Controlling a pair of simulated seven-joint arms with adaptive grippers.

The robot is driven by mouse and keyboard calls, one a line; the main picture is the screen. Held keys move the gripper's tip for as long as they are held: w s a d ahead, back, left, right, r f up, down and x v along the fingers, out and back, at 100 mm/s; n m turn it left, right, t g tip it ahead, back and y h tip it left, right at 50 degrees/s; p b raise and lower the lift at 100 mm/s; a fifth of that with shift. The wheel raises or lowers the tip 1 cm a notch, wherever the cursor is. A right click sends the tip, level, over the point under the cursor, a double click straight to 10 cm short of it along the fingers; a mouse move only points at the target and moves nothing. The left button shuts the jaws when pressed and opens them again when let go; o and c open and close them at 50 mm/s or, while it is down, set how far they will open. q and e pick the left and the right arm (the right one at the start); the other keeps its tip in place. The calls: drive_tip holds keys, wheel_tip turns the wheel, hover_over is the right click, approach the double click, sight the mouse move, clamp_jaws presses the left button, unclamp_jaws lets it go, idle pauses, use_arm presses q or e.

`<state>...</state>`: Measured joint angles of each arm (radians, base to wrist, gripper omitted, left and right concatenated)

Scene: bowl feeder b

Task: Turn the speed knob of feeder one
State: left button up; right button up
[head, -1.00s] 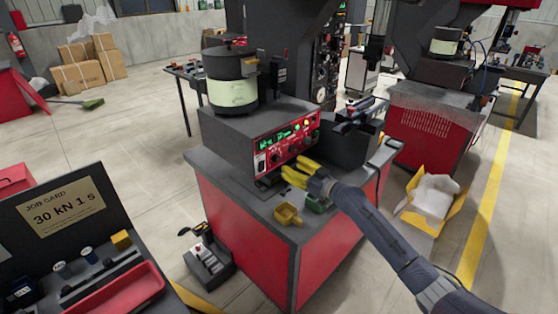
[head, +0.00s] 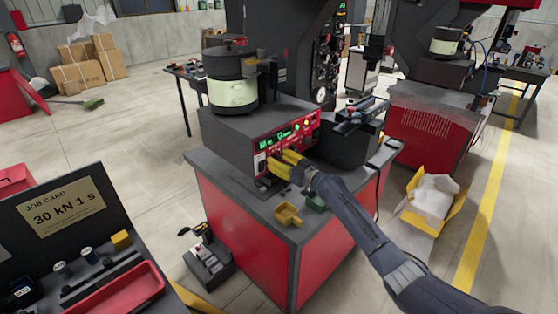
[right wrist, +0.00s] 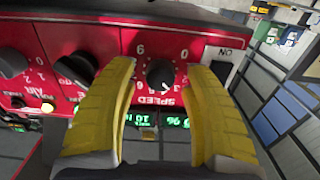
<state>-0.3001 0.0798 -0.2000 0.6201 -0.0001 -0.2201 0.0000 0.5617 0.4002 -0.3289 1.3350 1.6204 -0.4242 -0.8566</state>
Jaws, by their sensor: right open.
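The feeder's red control panel (head: 300,127) has lit green displays and faces the front right, under the dark bowl (head: 232,62) with its pale band. My right gripper (head: 281,160) is at the lower left part of this panel. In the right wrist view the panel appears upside down. The black speed knob (right wrist: 160,74), with a white pointer and numbers around it, sits between my open yellow fingers, one on each side. Visible gaps remain between the fingers and the knob. My left gripper is not in view.
Other knobs (right wrist: 75,72) and an ON switch (right wrist: 222,55) flank the speed knob closely. A dark rail unit (head: 358,112) is to the right.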

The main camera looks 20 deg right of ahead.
clamp_jaws()
drive_tip(key=shift+r+m, duration=0.1)
drive_tip(key=shift+m, duration=0.2)
idle(0.3)
drive_tip(key=shift+w+d+r+m, duration=0.1)
drive_tip(key=shift+m, duration=1.2)
drive_tip(key=shift+d+r+m, duration=0.1)
drive_tip(key=shift+m, duration=1.2)
drive_tip(key=c, duration=0.7)
unclamp_jaws()
drive_tip(key=o, duration=0.7)
drive_tip(key=shift+a+f, duration=0.1)
drive_tip(key=shift+f, duration=0.15)
drive_tip(key=shift+c, duration=0.2)
drive_tip(key=v, duration=1.2)
